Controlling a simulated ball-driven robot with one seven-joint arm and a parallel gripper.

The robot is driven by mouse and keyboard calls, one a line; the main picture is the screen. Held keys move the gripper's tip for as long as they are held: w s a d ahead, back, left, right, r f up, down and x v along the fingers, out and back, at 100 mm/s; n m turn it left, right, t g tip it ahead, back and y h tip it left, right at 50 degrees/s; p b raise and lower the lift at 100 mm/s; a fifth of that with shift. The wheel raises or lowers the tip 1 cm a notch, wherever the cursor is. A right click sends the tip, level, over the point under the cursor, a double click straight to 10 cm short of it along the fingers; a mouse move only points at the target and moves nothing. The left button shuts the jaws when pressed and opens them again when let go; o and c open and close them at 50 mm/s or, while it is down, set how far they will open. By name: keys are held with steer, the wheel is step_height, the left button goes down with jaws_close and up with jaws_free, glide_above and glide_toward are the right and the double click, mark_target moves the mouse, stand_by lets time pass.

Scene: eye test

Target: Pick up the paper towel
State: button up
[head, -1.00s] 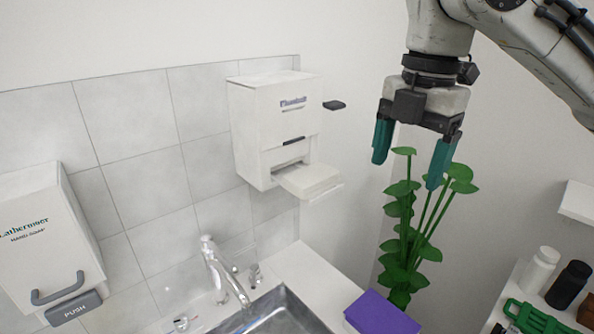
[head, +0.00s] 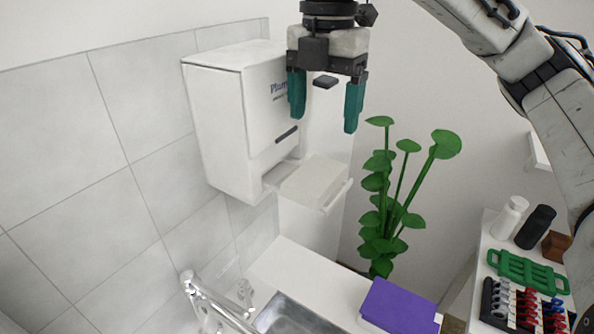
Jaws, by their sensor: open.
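A white paper towel dispenser (head: 232,125) hangs on the tiled wall, left of centre in the head view. A pale flat sheet, seemingly the paper towel (head: 314,182), lies at the tray-like outlet sticking out from its lower front. I cannot clearly tell the towel from the tray. My gripper (head: 325,123) is open and empty, with two teal fingers pointing down. In the picture it is above the outlet and overlaps the dispenser's right front; the depth gap is unclear.
A dark lever (head: 325,82) shows between my fingers. A tap (head: 212,303) and steel sink (head: 292,318) are below. A green plant (head: 385,215) stands right of the dispenser. A purple block (head: 400,306) sits on the counter. A shelf at right holds bottles (head: 510,217) and a green rack (head: 527,270).

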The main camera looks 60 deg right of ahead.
mark_target(317, 172)
steer(key=f, duration=0.7)
steer(key=f+p, duration=0.1)
steer(key=f, duration=0.2)
steer(key=shift+w+f, duration=0.3)
steer(key=shift+f, duration=0.1)
steer(key=shift+c, duration=0.5)
steer(key=c, duration=0.6)
